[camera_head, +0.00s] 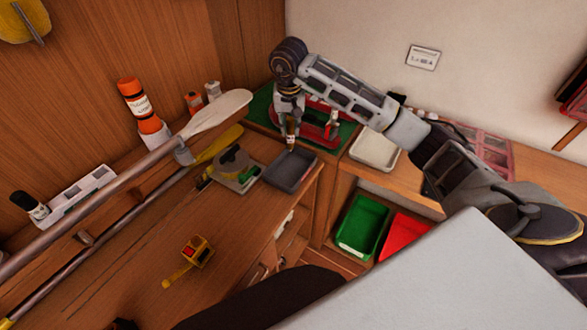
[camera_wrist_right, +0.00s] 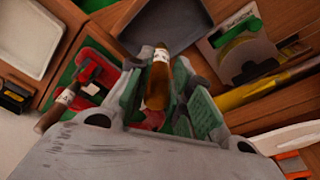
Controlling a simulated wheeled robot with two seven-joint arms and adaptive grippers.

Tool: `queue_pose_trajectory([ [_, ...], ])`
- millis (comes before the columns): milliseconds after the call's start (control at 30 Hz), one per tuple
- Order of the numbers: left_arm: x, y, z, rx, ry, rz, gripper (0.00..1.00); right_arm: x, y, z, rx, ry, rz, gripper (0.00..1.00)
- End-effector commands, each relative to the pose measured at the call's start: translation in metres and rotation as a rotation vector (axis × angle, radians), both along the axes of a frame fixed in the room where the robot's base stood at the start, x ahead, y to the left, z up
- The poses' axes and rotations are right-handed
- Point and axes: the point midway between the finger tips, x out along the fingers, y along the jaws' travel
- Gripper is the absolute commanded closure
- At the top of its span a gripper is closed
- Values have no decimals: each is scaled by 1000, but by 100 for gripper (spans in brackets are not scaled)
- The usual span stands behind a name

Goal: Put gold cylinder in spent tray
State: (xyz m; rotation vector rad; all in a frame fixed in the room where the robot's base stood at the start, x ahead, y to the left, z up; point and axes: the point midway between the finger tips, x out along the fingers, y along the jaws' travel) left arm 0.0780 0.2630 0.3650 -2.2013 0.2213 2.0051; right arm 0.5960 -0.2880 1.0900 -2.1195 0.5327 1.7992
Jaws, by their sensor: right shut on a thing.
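The gold cylinder (camera_head: 291,142), with a pale label band, is in my right gripper (camera_head: 290,120), which points down. In the right wrist view the gold cylinder (camera_wrist_right: 158,80) sits between the two fingers of the right gripper (camera_wrist_right: 160,88), shut on it. A dark grey tray (camera_head: 305,176) lies on the bench just below and in front of the gripper. The grey tray (camera_wrist_right: 190,14) also shows at the top of the wrist view. It looks empty, and no label on it is readable. My left gripper is not in view.
A red rack (camera_head: 318,132) on a green mat holds another brownish labelled cylinder (camera_wrist_right: 58,108). A pale tray (camera_head: 374,150) is to the right. Green (camera_head: 363,226) and red (camera_head: 402,237) bins are lower.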

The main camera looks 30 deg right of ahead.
Motion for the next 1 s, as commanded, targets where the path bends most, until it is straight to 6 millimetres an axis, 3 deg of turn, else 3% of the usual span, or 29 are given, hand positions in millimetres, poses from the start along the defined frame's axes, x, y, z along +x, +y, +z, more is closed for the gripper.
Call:
queue_pose_trajectory([
  [167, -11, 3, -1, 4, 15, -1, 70, 0, 0, 0, 0, 0, 0, 100],
  [367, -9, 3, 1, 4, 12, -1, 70, 0, 0, -7, 1, 2, 0, 100],
  [633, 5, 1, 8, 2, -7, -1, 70, -1, 0, -35, 0, 4, 1, 100],
  [1000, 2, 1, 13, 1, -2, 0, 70, 0, 0, -62, 1, 0, 0, 100],
])
